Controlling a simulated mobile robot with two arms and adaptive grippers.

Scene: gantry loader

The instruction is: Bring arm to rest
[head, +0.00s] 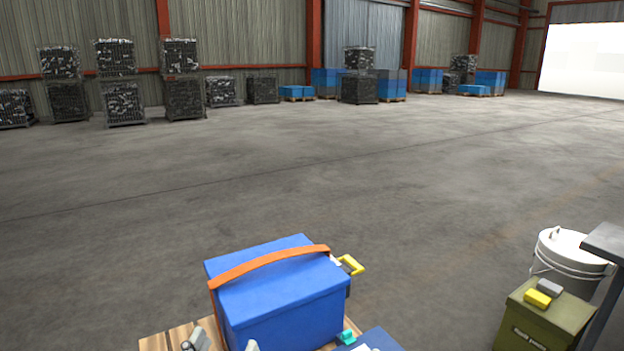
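Neither of my arms can be made out for certain. Two small pale grey pieces show at the bottom edge in front of the blue box, one on the left (196,340) and one further right (252,345). They are cut off by the frame, and I cannot tell what they are. No gripper is clearly visible.
A blue box (275,295) with an orange strap and a yellow handle stands on a wooden pallet (155,343). At right are an olive box (535,325) with yellow and grey blocks on top, a white bucket (565,262) and a grey surface (606,240). Open floor lies beyond.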

